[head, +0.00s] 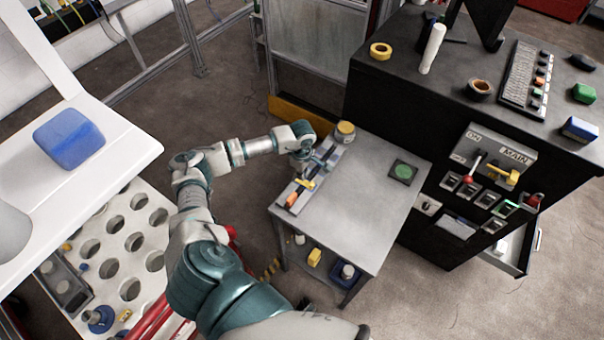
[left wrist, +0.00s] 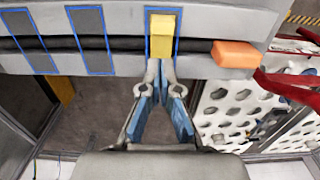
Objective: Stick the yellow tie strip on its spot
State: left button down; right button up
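The yellow tie strip (left wrist: 162,36) lies inside a blue-outlined spot, across the black cable on a long grey holder (left wrist: 205,66). In the head view the strip (head: 306,184) is small, on the holder along the table's left edge. My left gripper (left wrist: 161,68) has its fingertips close together at the strip's near end, and looks shut on it. In the head view the gripper (head: 303,172) comes down over the holder from the left. Whether the strip is pressed fully flat is too small to tell. My right gripper is not in view.
An orange block (left wrist: 236,54) sits on the cable right of the strip. Other blue-outlined spots (left wrist: 88,40) are empty. The grey table (head: 350,215) carries a yellow roll (head: 345,130) and a green disc (head: 403,171). A black console (head: 400,85) stands to its right.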

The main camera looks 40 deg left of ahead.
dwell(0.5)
pick_arm(q)
jog(key=shift+f, duration=0.25)
jog(key=shift+f+b, duration=0.75)
jog(key=shift+b, duration=0.05)
jog(key=shift+r, duration=0.1)
jog(key=shift+r+p, duration=2.15)
jog(key=shift+r, duration=1.35)
jog(key=shift+f, duration=0.1)
